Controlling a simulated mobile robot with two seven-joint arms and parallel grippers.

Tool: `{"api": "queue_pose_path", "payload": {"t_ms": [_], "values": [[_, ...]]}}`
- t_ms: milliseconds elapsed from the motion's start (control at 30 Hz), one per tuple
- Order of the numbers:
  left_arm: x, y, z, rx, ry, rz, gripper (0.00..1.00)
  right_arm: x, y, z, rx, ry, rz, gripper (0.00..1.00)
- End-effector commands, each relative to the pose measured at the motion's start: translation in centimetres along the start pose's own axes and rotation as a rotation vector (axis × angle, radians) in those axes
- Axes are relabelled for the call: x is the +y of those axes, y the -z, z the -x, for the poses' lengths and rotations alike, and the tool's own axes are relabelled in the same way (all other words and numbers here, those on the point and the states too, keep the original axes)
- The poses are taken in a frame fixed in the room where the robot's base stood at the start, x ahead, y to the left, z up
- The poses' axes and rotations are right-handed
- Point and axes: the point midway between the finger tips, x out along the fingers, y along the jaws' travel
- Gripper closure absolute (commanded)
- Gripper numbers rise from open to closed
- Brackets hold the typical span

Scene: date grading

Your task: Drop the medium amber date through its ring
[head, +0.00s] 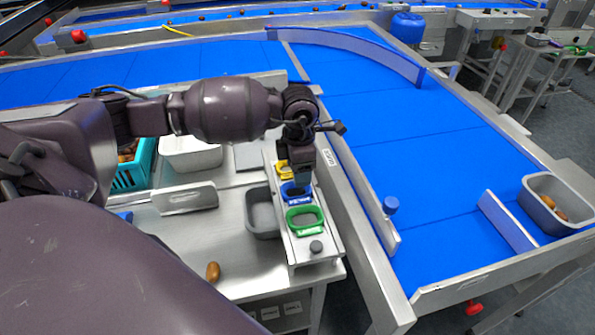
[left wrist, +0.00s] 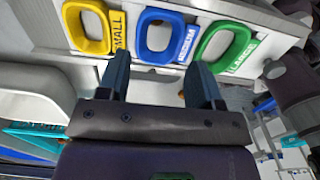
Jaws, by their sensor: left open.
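The sorting plate (head: 320,258) carries a yellow ring (left wrist: 87,25) marked SMALL, a blue ring (left wrist: 160,36) marked MEDIUM and a green ring (left wrist: 221,47) marked LARGE. My left gripper (left wrist: 160,80) is open over the blue ring, with nothing seen between its fingers. In the head view it hides part of the blue ring (head: 290,194); the green ring (head: 305,218) shows in front of it. My right gripper is not in view.
A grey bin (head: 261,214) stands left of the plate. A white tub (head: 190,155) and a teal crate (head: 130,178) are farther left. The blue conveyor (head: 400,140) runs behind and to the right. A grey bin (head: 553,190) at far right holds dates.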

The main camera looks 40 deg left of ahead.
Motion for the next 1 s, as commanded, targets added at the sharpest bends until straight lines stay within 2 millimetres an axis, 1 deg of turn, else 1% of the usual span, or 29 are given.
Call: {"api": "queue_pose_path", "payload": {"t_ms": [33,500,1000], "values": [[0.0,0.0,0.6,-0.002,-0.002,0.000,0.40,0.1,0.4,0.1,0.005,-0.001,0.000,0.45],[0.0,0.0,3.5,-0.001,-0.002,0.000,0.40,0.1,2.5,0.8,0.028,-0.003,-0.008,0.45],[0.0,0.0,3.5,0.001,0.000,0.000,0.40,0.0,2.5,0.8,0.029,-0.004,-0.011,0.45]]}}
